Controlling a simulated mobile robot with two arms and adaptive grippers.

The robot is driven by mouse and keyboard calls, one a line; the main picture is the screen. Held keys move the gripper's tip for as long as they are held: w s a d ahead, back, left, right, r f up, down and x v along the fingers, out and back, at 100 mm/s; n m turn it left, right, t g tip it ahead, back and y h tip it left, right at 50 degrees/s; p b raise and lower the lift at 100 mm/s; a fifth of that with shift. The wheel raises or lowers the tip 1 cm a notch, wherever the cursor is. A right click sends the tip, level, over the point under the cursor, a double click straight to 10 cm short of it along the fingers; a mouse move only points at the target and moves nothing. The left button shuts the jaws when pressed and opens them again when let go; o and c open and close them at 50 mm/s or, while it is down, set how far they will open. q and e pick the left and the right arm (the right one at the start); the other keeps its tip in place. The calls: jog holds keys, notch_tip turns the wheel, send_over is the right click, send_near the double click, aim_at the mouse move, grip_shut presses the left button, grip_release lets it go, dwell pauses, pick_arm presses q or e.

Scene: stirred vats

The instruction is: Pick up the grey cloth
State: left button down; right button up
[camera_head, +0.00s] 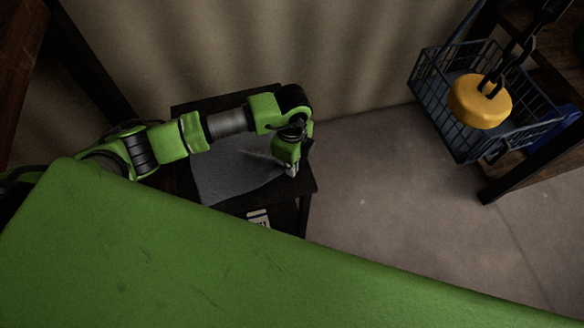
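The grey cloth (226,176) lies spread on a small dark table (312,179) against the wall, partly hidden by my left arm. My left gripper (291,172) points down at the cloth's right edge, near the table's right side. Its fingertips are small and dark here, so I cannot tell whether they are open or shut, or whether they touch the cloth. My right gripper is not in view.
A blue wire basket (466,148) stands at the upper right, with a yellow round block (480,102) on a dark chain at it. A small pale item (258,217) shows below the table top. The concrete floor (400,210) between table and basket is clear.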

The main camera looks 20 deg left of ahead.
pick_arm(q)
notch_tip(320, 180, up, 7)
jog(key=p, duration=0.4)
notch_tip(320, 180, up, 36)
jog(key=p, duration=1.2)
jog(key=shift+f, duration=0.1)
